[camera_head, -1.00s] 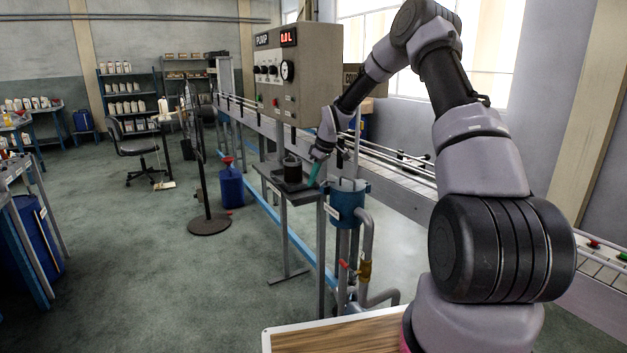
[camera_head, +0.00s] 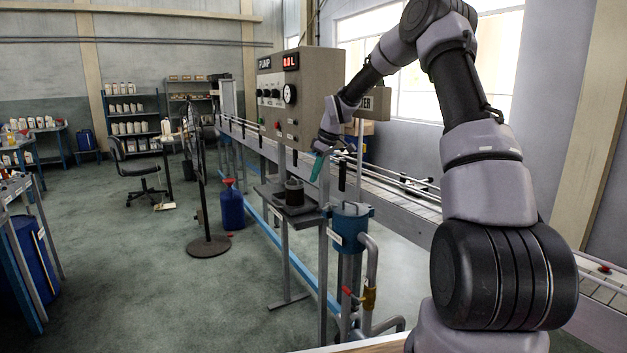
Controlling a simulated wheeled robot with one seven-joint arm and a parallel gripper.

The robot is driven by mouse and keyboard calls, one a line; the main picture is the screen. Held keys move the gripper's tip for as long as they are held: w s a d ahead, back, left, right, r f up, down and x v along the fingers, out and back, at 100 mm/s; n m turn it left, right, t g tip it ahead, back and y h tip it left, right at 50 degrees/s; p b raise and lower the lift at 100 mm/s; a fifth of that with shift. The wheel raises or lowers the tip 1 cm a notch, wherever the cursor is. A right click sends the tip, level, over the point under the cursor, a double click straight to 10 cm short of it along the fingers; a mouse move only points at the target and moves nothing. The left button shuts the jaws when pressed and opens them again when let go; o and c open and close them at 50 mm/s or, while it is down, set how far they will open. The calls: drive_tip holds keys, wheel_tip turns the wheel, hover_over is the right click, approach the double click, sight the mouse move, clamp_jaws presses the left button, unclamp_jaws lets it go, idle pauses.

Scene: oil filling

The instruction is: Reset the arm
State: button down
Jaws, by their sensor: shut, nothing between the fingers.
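My arm reaches up from the lower right, bends at the top and comes down toward the pump box. My gripper (camera_head: 317,165) is at its end, small in view, with teal fingertips pointing down. It is shut and holds nothing. It hangs above and to the right of a dark cylindrical container (camera_head: 294,191), apart from it. That container stands on a small dark stand (camera_head: 270,190).
The grey pump box (camera_head: 318,98) with a red display is just behind my gripper. A conveyor (camera_head: 385,190) runs behind the arm. A blue filter pot (camera_head: 350,222) with pipes stands below right. A fan (camera_head: 207,245) and a blue jug (camera_head: 232,208) stand to the left. Open floor lies front left.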

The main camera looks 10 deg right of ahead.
drive_tip(key=s+d+r+m+t+h, duration=0.2)
drive_tip(key=s+r+m, duration=0.4)
drive_tip(key=s+r, duration=1.15)
drive_tip(key=s+r+m+t, duration=0.1)
drive_tip(key=s+m, duration=0.1)
drive_tip(key=s, duration=0.6)
drive_tip(key=s+d+r+m, duration=0.1)
drive_tip(key=s+m, duration=0.2)
drive_tip(key=s, duration=0.5)
drive_tip(key=s+d+m+t+y, duration=0.1)
drive_tip(key=s+m, duration=0.2)
drive_tip(key=s, duration=0.5)
drive_tip(key=shift+d+r+t, duration=0.25)
drive_tip(key=shift+r+t, duration=0.05)
drive_tip(key=shift+r, duration=0.1)
drive_tip(key=shift+w, duration=0.1)
